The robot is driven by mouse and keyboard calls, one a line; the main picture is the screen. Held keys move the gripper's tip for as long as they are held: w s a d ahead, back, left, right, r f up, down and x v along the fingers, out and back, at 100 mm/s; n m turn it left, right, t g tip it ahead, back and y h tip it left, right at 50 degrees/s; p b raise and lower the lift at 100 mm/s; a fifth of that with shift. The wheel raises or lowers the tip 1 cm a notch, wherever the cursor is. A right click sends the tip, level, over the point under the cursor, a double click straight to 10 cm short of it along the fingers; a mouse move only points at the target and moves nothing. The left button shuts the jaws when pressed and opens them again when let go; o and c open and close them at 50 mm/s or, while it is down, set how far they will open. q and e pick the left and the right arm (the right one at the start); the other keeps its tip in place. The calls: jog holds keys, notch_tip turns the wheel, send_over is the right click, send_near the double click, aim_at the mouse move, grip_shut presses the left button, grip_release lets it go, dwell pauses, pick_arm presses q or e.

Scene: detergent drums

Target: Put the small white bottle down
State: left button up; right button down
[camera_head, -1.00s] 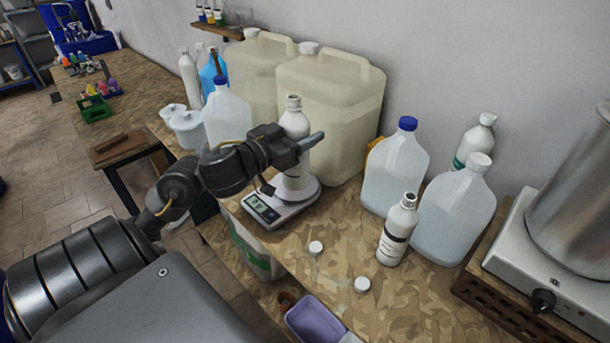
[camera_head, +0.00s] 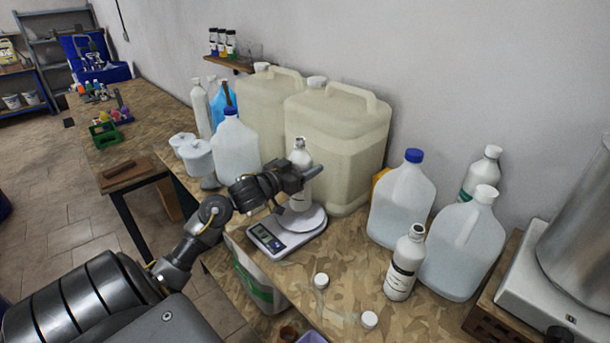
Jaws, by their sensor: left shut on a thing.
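My left gripper (camera_head: 303,179) is shut on a small white bottle (camera_head: 299,157). The bottle is upright, open at the top, and stands over the round plate of the scale (camera_head: 287,239). Its base looks at or very near the plate; I cannot tell whether it touches. The gripper's fingers cover part of the bottle's middle. My right gripper is not in view.
Two large cream canisters (camera_head: 345,135) stand behind the scale. Clear jugs (camera_head: 402,205) with blue and white caps stand at the right, beside a hot plate (camera_head: 560,310). Two white caps (camera_head: 321,281) lie on the bench (camera_head: 345,255) in front. Bare bench lies between scale and second bottle.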

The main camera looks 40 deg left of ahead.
pick_arm(q)
jog(key=shift+w+a+f, duration=0.1)
jog(key=shift+a+f, duration=0.05)
notch_tip(320, 180, down, 3)
jog(key=shift+f+p, duration=0.15)
jog(key=shift+p, duration=0.6)
jog(key=shift+w+f, duration=0.1)
jog(key=shift+f, duration=0.05)
jog(key=o, duration=1.3)
